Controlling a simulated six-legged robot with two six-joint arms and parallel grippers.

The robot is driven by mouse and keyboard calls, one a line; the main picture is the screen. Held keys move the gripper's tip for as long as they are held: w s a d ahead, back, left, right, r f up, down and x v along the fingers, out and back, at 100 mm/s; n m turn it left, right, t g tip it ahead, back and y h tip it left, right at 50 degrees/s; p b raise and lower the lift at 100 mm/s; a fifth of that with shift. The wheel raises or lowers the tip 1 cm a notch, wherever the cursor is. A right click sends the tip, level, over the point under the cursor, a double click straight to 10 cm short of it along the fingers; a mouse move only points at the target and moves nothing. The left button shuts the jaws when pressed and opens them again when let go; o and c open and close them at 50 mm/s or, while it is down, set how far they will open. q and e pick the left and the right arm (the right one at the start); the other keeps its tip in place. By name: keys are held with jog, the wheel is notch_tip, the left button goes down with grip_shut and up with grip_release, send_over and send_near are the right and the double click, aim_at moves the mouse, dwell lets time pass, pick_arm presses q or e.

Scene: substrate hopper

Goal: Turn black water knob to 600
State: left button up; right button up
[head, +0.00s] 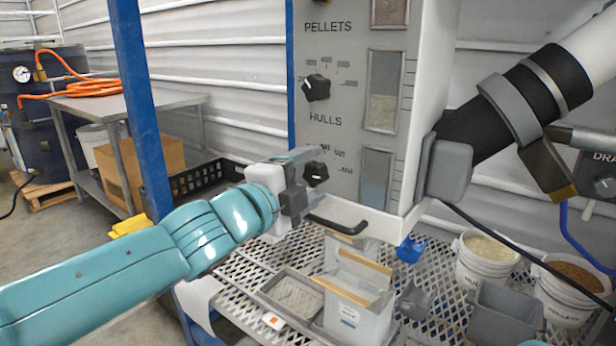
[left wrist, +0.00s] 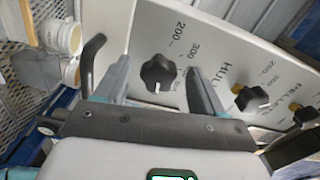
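The black water knob (head: 316,173) is the lowest knob on the grey hopper panel, beside the blue-filled window (head: 375,180). My left gripper (head: 300,175) is at the panel, partly covering this knob and its scale. In the left wrist view the knob (left wrist: 158,73) sits between the two open fingers (left wrist: 161,78), with gaps on both sides. Its white mark points toward the bottom of that view. Numbers 200 and 300 show there; the 600 mark is hard to read in the head view. My right gripper is out of view.
The hulls knob (head: 316,88) is above, and a black handle (head: 338,226) juts out below the panel. A mesh table (head: 250,290) holds a clear container (head: 355,305) and white buckets (head: 486,262). A blue post (head: 140,100) stands left of the hopper.

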pick_arm(q)
jog(key=p+v, duration=0.3)
jog(key=v, duration=1.3)
jog(key=shift+s+a, duration=0.1)
jog(key=shift+s, duration=0.05)
